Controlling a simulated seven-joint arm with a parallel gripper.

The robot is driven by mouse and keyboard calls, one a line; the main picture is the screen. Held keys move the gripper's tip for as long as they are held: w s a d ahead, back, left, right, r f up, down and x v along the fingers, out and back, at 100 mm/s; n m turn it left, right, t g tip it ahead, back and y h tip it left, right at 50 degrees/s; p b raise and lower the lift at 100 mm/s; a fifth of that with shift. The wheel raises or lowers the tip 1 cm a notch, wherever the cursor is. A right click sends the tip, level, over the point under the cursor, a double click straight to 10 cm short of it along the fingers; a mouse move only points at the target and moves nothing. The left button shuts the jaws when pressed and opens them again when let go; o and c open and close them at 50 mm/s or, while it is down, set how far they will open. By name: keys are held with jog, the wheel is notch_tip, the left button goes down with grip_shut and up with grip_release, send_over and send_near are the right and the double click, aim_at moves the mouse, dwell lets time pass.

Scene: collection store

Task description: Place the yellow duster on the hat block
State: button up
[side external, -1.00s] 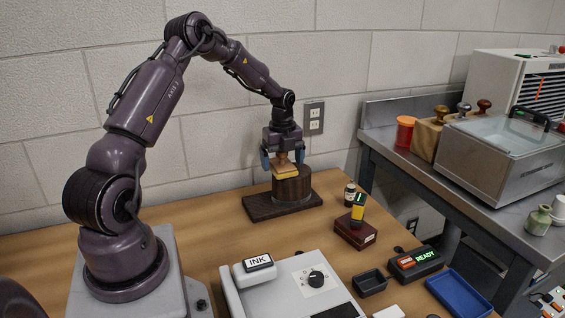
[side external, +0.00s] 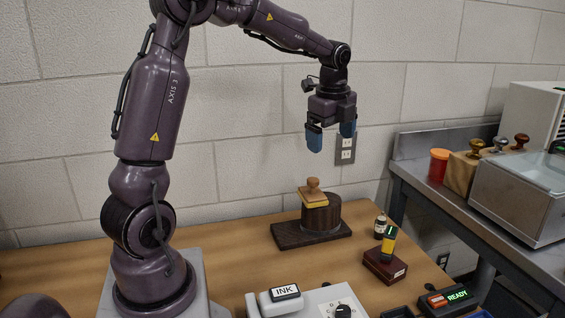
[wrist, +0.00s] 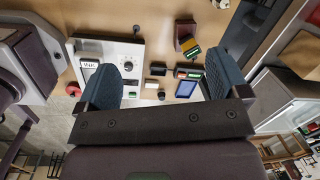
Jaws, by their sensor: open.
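The yellow duster (side external: 313,199) has a tan wooden knob handle and a yellow pad. It rests handle up on top of the hat block (side external: 322,219), a dark wood cylinder on a flat dark base. The duster sits toward the left of the block's top, and its pad seems to overhang that edge. My gripper (side external: 331,141) is open and empty, well above the duster and apart from it. In the wrist view its blue fingers (wrist: 161,85) are spread wide with nothing between them. I cannot make out the duster or block in the wrist view.
The INK pad (side external: 285,293) and READY box (side external: 446,298) are at the front. A steel bench (side external: 436,192) is at right. The table left of the block is clear.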

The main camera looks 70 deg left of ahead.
jog(key=s+d+r+n+t, duration=0.1)
jog(key=s+d+r+n, duration=0.25)
jog(key=d, duration=0.25)
jog(key=s+d+r+n+t, duration=0.1)
jog(key=s+d+r+n, duration=0.1)
jog(key=s+d+n, duration=0.3)
jog(key=s+d+f+n+t+h, duration=0.1)
jog(key=s+d+f+n+t, duration=0.1)
jog(key=s+d+n, duration=0.3)
jog(key=s+d, duration=0.2)
jog(key=s, duration=0.2)
jog(key=shift+d+t, duration=0.4)
